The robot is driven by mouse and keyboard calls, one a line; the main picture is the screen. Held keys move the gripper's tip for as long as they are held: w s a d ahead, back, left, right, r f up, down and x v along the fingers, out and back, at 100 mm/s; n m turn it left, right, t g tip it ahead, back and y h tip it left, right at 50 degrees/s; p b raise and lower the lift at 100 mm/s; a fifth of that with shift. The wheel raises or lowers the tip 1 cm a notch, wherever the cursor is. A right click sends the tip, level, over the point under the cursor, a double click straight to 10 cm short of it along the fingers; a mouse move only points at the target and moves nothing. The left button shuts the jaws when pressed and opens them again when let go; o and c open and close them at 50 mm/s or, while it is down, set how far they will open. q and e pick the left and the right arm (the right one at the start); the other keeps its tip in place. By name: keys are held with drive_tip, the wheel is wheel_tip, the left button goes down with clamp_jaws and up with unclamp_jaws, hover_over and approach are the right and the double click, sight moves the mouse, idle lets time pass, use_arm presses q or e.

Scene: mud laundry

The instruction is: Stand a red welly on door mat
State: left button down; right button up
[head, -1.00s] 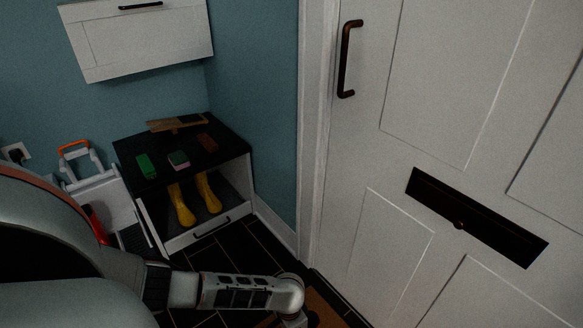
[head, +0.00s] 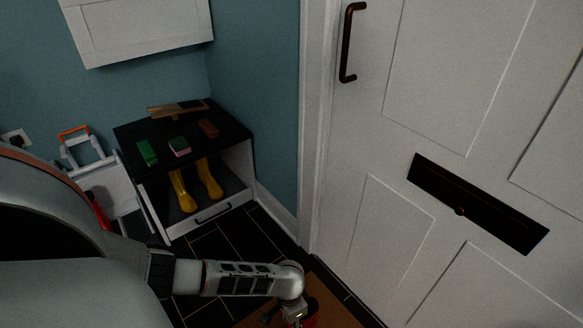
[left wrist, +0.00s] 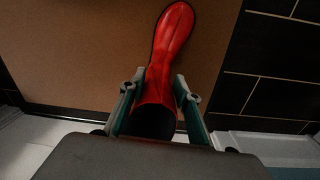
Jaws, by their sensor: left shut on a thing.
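A red welly (left wrist: 172,45) is between the fingers of my left gripper (left wrist: 160,92) in the left wrist view. The fingers are shut on its shaft near the dark open top, and the toe points up the picture. The welly looks roughly upright over the brown door mat (left wrist: 90,50); I cannot tell whether its sole touches the mat. In the head view the gripper (head: 294,314) is at the bottom edge, with a bit of the welly (head: 312,318) beside it, over the mat (head: 327,290). My right gripper is not in view.
A white door (head: 380,220) stands close behind the mat. A bench (head: 215,148) holds yellow wellies (head: 208,178) inside and brushes and a sponge on top. Dark tiles (head: 225,245) between bench and mat are clear.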

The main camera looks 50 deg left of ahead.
use_arm(q)
drive_tip(key=c, duration=1.4)
unclamp_jaws()
drive_tip(key=o, duration=0.5)
